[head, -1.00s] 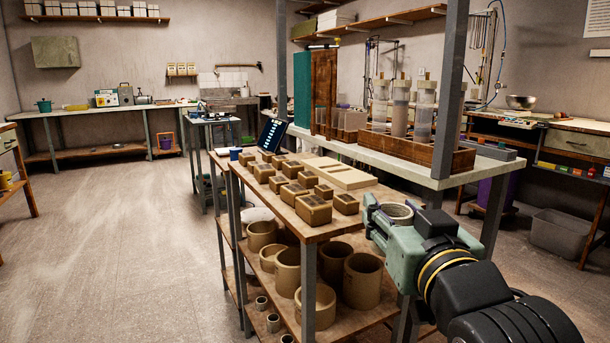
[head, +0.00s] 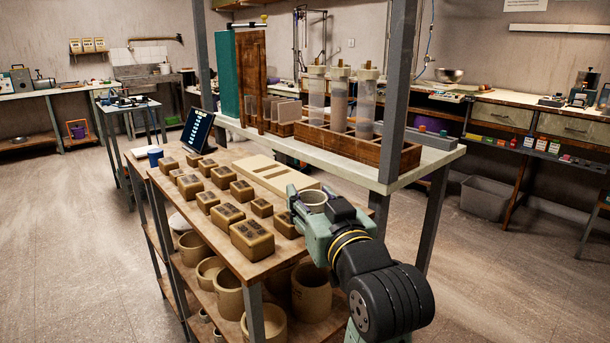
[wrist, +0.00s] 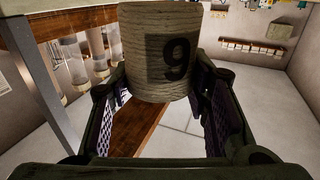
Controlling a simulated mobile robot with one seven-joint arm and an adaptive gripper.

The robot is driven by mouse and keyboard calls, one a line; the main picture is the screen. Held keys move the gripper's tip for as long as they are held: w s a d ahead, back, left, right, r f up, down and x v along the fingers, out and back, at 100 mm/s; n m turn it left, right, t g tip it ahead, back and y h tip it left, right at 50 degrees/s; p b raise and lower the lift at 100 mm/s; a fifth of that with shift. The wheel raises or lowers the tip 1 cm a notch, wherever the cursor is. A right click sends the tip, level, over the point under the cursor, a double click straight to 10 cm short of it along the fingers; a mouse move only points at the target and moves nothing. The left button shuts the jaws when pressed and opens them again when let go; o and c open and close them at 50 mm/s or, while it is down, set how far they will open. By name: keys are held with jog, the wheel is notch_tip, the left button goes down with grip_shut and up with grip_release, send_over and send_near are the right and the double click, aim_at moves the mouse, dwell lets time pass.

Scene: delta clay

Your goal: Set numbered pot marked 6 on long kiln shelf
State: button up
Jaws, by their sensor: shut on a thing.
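My gripper (head: 315,212) is shut on a small pale round pot (head: 313,197), held above the near right corner of the wooden table. The pot also shows in the wrist view (wrist: 160,50), between the fingers (wrist: 160,105). Its dark digit reads as 9 there, but the room appears upside down in that view, so the mark fits a 6. A long cream slab (head: 262,168), apparently the long kiln shelf, lies flat on the table just beyond and left of my gripper. Its near right end is partly hidden by my gripper.
Several brown stamped blocks (head: 252,238) stand in rows left of the slab. A dark tablet (head: 198,130) stands at the table's far end. Behind the slab are a raised white shelf (head: 400,176), a tube rack (head: 345,145) and a grey post (head: 397,90).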

jog(key=shift+w+r+p, duration=0.15)
jog(key=shift+w+p, duration=0.45)
jog(key=shift+p, duration=0.95)
jog(key=shift+w+r+p, duration=0.15)
jog(key=shift+w+p, duration=0.45)
jog(key=shift+p, duration=0.9)
jog(key=w, duration=0.2)
jog(key=w+f, duration=0.1)
jog(key=w, duration=0.4)
jog(key=shift+w+d+f+p, duration=0.2)
jog(key=shift+w+d+p, duration=0.1)
jog(key=shift+w+p, duration=0.05)
jog(key=shift+w+f, duration=0.15)
jog(key=shift+w, duration=0.05)
jog(key=shift+f, duration=1.7)
jog(key=shift+f, duration=0.2)
jog(key=o, duration=1.2)
jog(key=shift+r, duration=0.1)
